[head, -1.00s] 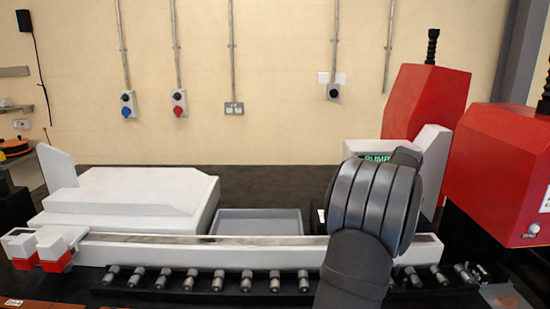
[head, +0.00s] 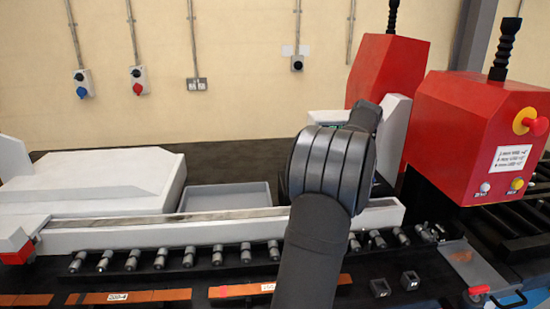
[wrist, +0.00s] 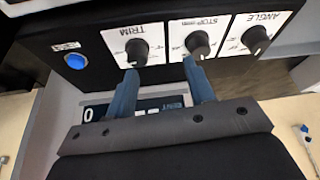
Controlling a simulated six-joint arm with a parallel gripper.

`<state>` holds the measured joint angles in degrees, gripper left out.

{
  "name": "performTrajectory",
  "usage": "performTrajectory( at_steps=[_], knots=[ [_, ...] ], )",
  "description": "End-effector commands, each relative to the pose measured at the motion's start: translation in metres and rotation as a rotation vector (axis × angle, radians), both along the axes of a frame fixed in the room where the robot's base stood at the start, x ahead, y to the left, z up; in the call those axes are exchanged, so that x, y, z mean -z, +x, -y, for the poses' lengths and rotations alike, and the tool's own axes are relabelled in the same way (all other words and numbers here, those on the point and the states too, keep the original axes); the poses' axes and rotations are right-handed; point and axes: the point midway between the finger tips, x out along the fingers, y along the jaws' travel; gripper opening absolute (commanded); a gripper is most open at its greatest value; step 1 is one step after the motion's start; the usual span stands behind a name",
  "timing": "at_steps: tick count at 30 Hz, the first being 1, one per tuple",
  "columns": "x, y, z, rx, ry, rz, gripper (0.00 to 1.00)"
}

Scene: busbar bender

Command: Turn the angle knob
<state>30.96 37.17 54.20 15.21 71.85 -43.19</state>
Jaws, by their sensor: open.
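In the wrist view, the black angle knob (wrist: 256,40) sits at the right end of a row of three knobs on a dark panel, under a white "ANGLE" label. My gripper (wrist: 160,68) is open, with two blue fingers pointing at the panel. The left finger is near the trim knob (wrist: 137,48). The right finger is near the stop knob (wrist: 196,43); I cannot tell if it touches. The angle knob is right of both fingers, with nothing between them. In the head view my arm hides the gripper and the knobs.
A blue button (wrist: 75,61) is at the panel's left, and a display (wrist: 150,104) is partly behind the fingers. In the head view a red machine (head: 475,130) stands right, a grey tray (head: 225,196) left of my arm, and a roller row (head: 190,257) in front.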

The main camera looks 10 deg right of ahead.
Motion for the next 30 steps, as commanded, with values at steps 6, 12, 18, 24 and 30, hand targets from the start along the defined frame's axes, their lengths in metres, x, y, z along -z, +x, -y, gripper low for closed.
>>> performTrajectory(
  at_steps=[6, 12, 18, 24, 30],
  knots=[
    [-0.08, -0.027, -0.072, -0.011, -0.004, 0.006, 0.49],
    [-0.122, -0.053, -0.115, -0.009, -0.002, 0.002, 0.49],
    [-0.123, -0.056, -0.124, -0.007, 0.0, -0.001, 0.49],
    [-0.092, -0.043, -0.126, -0.007, 0.001, -0.003, 0.49],
    [-0.051, -0.027, -0.129, -0.008, 0.001, -0.002, 0.49]
  ],
)
